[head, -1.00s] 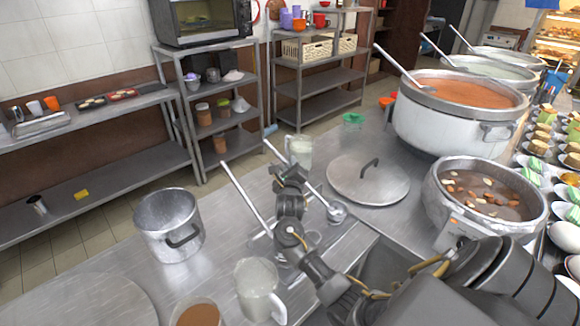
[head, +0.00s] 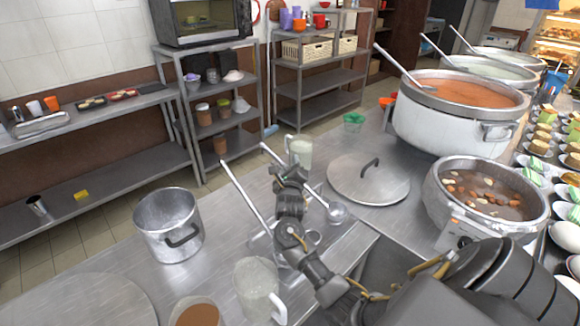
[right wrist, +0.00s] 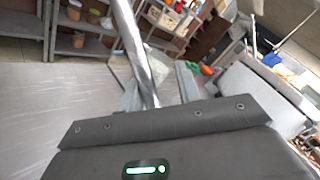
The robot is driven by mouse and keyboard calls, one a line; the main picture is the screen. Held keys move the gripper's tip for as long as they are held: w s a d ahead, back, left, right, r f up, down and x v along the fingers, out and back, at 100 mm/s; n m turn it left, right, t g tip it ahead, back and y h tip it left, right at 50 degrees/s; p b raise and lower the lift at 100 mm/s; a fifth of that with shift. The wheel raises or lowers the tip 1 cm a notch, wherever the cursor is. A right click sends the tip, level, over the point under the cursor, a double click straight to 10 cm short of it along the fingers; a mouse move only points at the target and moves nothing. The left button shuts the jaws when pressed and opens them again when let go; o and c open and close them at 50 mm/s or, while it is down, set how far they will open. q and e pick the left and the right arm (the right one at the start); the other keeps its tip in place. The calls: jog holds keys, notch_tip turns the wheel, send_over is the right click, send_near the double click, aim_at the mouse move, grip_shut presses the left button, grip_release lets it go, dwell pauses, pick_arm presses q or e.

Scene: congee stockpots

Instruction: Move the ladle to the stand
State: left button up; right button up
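A steel ladle lies across the counter with its bowl (head: 338,212) to the right of my right gripper (head: 289,174). Its handle runs up-left behind the gripper. In the right wrist view a shiny metal handle (right wrist: 137,48) passes between two fingers, with a gap visible on its right side, so the gripper looks open around it. A second long handle (head: 243,193) leans left of the gripper. Its lower end meets a low metal piece with a ring (head: 312,237), possibly the stand, partly hidden by my arm. My left gripper is out of view.
A jug (head: 300,151) stands just behind the gripper, and a glass pitcher (head: 258,288) stands in front. A flat lid (head: 368,180) and a congee pot (head: 485,200) are to the right.

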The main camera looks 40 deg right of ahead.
jog(key=shift+o, duration=0.2)
jog(key=s+a+r+p, duration=0.8)
jog(key=s+r+p, duration=0.3)
jog(key=r+p, duration=0.1)
jog(key=shift+a+r, duration=0.2)
jog(key=shift+r, duration=0.3)
jog(key=shift+s, duration=0.1)
